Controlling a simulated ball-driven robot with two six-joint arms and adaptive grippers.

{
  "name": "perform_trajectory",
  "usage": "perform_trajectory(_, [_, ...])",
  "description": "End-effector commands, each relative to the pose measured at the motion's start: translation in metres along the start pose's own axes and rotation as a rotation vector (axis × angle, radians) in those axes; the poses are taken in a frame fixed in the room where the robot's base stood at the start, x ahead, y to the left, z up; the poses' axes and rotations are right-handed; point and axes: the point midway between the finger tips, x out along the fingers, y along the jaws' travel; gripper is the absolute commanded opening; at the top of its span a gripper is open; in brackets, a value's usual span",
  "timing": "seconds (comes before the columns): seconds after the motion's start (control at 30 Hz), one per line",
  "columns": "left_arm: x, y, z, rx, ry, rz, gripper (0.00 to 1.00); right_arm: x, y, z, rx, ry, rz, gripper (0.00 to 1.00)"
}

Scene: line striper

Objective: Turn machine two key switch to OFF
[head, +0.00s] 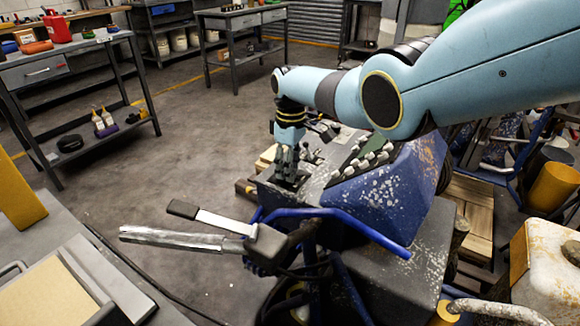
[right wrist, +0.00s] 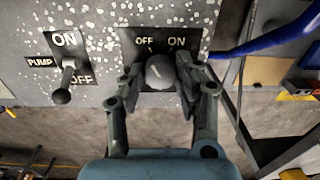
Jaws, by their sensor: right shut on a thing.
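The line striper (head: 385,200) is a worn blue and grey machine in the middle of the head view. Its key switch is a dark round knob (right wrist: 160,72) on the speckled panel in the right wrist view, under the labels OFF, at left, and ON, at right. A light mark shows on the knob's face, but I cannot tell clearly which label it points to. My right gripper (head: 288,172) reaches down to the panel, and in the right wrist view its fingers (right wrist: 158,80) are shut on the knob from both sides. My left gripper is not in view.
A pump toggle (right wrist: 64,80) with ON and OFF labels is left of the knob. A handlebar lever (head: 180,239) sticks out in front of the machine. Workbenches (head: 75,70) stand at the back left. The floor (head: 165,165) between is mostly clear.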

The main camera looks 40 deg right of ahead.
Motion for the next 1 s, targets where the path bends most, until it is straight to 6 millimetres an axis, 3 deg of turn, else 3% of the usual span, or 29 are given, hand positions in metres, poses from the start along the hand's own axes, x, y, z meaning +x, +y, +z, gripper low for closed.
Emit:
perform_trajectory(0.1, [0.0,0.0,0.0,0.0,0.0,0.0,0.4,-0.001,0.0,-0.001,-0.001,0.002,0.0,0.0])
perform_trajectory(0.13, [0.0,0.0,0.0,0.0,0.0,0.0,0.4,-0.001,0.0,-0.001,-0.001,0.002,0.0,0.33])
perform_trajectory(0.3, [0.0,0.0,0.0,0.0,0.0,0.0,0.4,-0.001,0.0,-0.001,0.0,0.002,0.0,0.55])
perform_trajectory(0.7, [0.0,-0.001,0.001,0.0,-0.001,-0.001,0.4,-0.007,0.001,-0.001,0.001,0.002,0.001,0.55])
perform_trajectory(0.87, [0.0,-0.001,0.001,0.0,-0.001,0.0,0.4,-0.03,0.0,-0.001,0.001,0.004,0.003,0.55])
perform_trajectory(1.0, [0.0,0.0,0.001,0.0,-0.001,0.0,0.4,-0.065,0.001,-0.001,0.0,0.004,0.005,0.55])
